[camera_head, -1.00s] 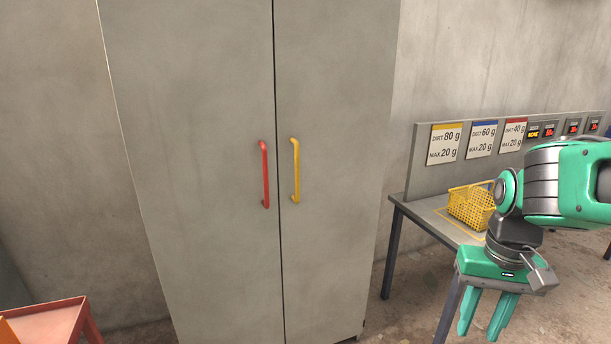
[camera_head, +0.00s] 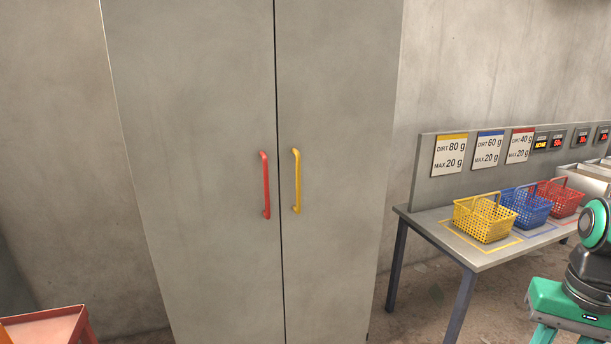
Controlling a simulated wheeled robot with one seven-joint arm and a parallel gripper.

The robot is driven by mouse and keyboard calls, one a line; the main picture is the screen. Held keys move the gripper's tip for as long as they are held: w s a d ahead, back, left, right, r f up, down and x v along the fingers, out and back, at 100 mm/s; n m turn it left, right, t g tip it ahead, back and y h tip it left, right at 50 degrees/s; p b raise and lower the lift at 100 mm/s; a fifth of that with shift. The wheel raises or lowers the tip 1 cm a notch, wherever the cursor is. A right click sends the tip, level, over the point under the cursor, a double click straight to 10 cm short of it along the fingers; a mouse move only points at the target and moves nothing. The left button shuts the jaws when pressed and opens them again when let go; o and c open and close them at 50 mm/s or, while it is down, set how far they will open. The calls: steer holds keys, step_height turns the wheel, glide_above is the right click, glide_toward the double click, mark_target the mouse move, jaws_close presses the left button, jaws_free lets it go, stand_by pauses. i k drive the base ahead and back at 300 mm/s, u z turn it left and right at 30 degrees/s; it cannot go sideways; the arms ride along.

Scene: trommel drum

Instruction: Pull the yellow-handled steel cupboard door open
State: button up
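A tall grey steel cupboard has two doors, both shut. The right door (camera_head: 335,110) carries a vertical yellow handle (camera_head: 297,181) near the middle seam. The left door (camera_head: 195,120) carries a red handle (camera_head: 265,185) just left of the seam. My gripper (camera_head: 565,334) is at the lower right corner, well away from the yellow handle and apart from the cupboard. Only the tops of its fingers show; the tips are cut off by the frame edge, so its opening is not clear.
Right of the cupboard stands a table (camera_head: 482,259) with yellow (camera_head: 484,219), blue (camera_head: 527,206) and red (camera_head: 562,197) baskets. A panel with signs and displays runs behind them. A red-orange metal thing (camera_head: 45,328) stands at the lower left. Floor shows between cupboard and table.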

mark_target(337, 62)
steer(key=i, duration=1)
